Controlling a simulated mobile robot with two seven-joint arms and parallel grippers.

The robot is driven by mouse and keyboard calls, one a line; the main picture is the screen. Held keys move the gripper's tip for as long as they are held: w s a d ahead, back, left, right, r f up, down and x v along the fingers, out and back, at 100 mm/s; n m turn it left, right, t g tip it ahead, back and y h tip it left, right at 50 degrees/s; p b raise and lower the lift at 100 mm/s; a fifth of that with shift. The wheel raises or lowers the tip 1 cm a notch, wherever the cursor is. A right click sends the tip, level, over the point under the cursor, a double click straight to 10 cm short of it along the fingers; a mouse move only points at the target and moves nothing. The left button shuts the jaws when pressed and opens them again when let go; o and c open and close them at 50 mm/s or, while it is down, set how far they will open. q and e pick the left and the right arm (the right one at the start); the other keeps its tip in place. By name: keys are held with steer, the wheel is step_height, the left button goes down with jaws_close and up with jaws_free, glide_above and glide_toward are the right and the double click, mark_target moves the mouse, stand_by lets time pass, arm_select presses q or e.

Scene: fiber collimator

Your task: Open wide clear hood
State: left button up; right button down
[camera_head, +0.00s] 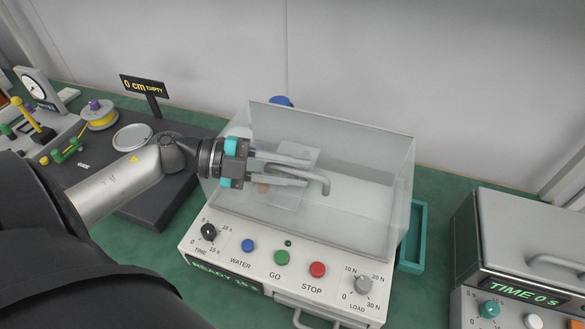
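The wide clear hood (365,215) is a see-through box standing over the bed of the white machine, and looks closed. A grey bent bar handle (318,178) shows at its front. My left gripper (311,171) reaches in from the left at the handle. Its two fingers are apart, and in the picture the handle lies between them with a gap on either side. I cannot tell whether either finger touches it. Part of the handle is hidden by the fingers. My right gripper is out of view.
The machine's front panel has a black time knob (208,232), a blue button (248,245), a green button (281,257), a red button (317,269) and a load knob (363,285). A teal tray (416,240) stands right of it. Another machine (535,240) is at far right.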

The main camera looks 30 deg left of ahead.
arm_select(q)
steer(key=shift+c, duration=0.3)
jaws_close()
stand_by(1.0)
